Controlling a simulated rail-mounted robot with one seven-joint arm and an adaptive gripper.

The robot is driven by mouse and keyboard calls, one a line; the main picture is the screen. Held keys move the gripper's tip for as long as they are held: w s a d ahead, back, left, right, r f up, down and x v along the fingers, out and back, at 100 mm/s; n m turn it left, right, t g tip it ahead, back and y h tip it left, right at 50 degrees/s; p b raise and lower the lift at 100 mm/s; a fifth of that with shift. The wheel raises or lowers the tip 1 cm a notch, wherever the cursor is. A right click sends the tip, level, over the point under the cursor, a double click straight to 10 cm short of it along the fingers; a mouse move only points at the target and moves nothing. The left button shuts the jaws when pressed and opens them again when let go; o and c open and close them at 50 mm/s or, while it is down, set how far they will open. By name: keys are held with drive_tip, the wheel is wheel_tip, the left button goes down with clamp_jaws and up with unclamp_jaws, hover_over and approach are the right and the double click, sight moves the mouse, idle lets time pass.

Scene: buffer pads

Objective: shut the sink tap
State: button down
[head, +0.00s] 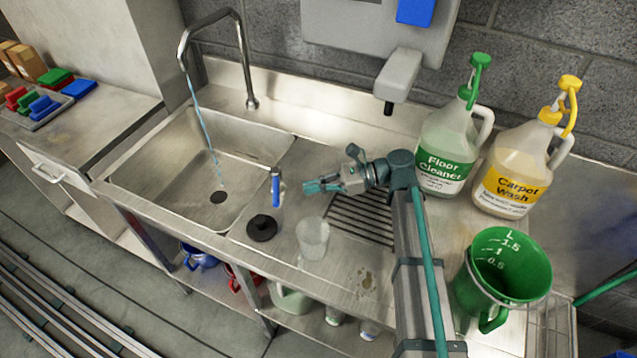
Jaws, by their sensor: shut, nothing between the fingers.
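The sink tap (216,22) is a tall arched chrome spout on the back of the steel sink (165,180). A thin stream of water (206,135) runs from it to the drain. A small upright blue-and-metal lever (276,188) stands at the sink's right edge, apart from the spout; it looks like the tap handle. My gripper (309,187) is shut and empty, its fingers pointing left towards the lever. A small gap shows between the fingertips and the lever; the exact depth between them cannot be told.
A black plug (262,228) and a clear cup (312,238) stand in front of the lever. A Floor Cleaner bottle (445,148), a Carpet Wash bottle (517,165) and a green measuring jug (500,272) stand right. A grey dispenser (398,75) hangs over the drainer (362,218).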

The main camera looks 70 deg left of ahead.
sight(276, 189)
drive_tip(key=shift+p+x, duration=0.5)
drive_tip(key=shift+x, duration=2.5)
drive_tip(key=shift+d+m+y, duration=0.15)
drive_tip(key=shift+m+y, duration=0.15)
drive_tip(key=shift+y, duration=0.1)
